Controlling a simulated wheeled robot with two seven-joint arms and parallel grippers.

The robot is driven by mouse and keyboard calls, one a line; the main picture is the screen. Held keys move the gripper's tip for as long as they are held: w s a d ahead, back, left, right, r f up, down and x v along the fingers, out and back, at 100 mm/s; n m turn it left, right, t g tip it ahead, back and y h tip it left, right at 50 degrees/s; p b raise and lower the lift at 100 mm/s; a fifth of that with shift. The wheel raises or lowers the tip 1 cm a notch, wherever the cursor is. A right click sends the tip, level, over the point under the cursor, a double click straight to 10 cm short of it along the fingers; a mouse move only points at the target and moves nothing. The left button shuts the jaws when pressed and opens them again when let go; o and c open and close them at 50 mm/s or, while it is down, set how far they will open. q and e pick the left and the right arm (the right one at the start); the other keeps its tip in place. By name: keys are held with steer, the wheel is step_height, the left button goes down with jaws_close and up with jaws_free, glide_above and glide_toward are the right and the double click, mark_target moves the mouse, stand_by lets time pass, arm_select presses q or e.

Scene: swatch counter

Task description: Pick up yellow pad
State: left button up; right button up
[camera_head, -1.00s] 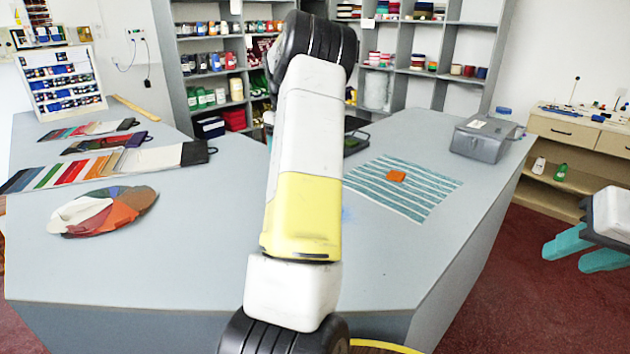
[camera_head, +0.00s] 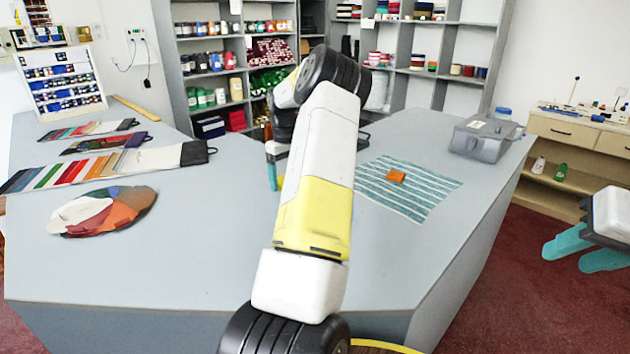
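A small orange square pad (camera_head: 396,176) lies on the teal-and-white striped cloth (camera_head: 425,209) at the right of the counter. My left gripper (camera_head: 272,170) shows only in part behind my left arm, with a teal finger over the counter, left of the cloth.
The grey counter (camera_head: 190,262) is clear at its front left. A colour fan (camera_head: 103,211) and several swatch cards lie on its left. A grey box (camera_head: 482,138) stands at the back right. Shelves (camera_head: 170,70) stand behind, and a drawer cabinet (camera_head: 568,134) is at the right.

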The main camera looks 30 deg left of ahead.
arm_select(q)
steer(key=c, duration=1.6)
steer(key=shift+o, duration=0.2)
steer(key=shift+r, duration=0.15)
steer(key=shift+r, duration=0.6)
step_height(320, 180, up, 2)
steer(key=shift+r, duration=0.15)
steer(key=s+d, duration=0.1)
steer(key=d, duration=0.4)
steer(key=s+d+r, duration=0.1)
steer(key=s+d, duration=0.1)
steer(key=d, duration=0.3)
steer(key=s+d, duration=0.1)
steer(key=d, duration=0.4)
steer(key=shift+s+d+r, duration=0.15)
steer(key=shift+s+d, duration=0.05)
steer(key=shift+s, duration=0.05)
